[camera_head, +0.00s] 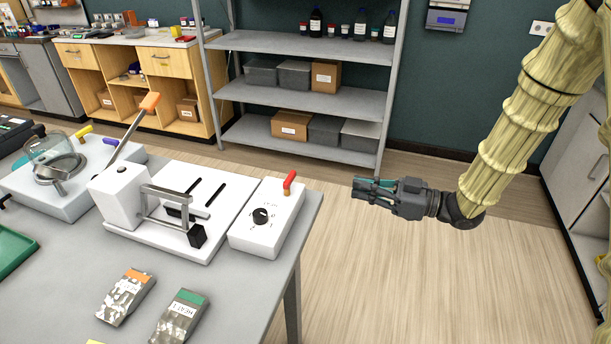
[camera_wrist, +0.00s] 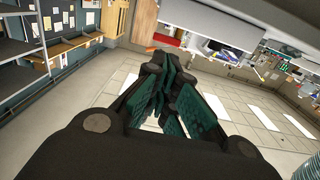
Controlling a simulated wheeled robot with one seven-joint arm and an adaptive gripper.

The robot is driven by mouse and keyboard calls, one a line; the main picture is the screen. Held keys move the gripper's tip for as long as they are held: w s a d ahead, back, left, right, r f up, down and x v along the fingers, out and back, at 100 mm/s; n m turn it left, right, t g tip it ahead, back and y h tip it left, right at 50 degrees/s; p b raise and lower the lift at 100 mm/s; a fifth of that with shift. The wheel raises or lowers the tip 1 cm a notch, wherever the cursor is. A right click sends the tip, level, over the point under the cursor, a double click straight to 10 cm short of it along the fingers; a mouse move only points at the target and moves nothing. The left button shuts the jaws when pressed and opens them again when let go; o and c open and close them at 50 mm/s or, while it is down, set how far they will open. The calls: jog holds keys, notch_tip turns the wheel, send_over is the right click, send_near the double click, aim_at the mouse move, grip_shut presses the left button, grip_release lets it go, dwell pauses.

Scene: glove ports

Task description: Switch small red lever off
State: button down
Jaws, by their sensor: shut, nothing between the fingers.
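The small red lever (camera_head: 289,181) stands up, slightly tilted, at the back right of a white control box (camera_head: 266,219). The box has a black knob (camera_head: 260,215) on its top and sits at the right edge of the grey table (camera_head: 66,272). My gripper (camera_head: 358,189) is shut and empty, to the right of the lever and apart from it, past the table edge over the floor. It points left, towards the lever's side. In the wrist view my gripper's fingers (camera_wrist: 160,88) meet ahead of the camera. I cannot make out the red lever in the wrist view.
A white device with an orange-tipped lever (camera_head: 150,102) and a metal frame stands left of the box. Two labelled pouches (camera_head: 126,296) (camera_head: 179,318) lie in front. Grey shelves (camera_head: 300,93) stand behind. The floor right of the table is clear.

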aim_at(290, 183)
jog(key=shift+r, duration=0.3)
jog(key=p+x, duration=0.3)
jog(key=x, duration=1.1)
jog(key=shift+s+a, duration=0.1)
jog(key=shift+s, duration=0.05)
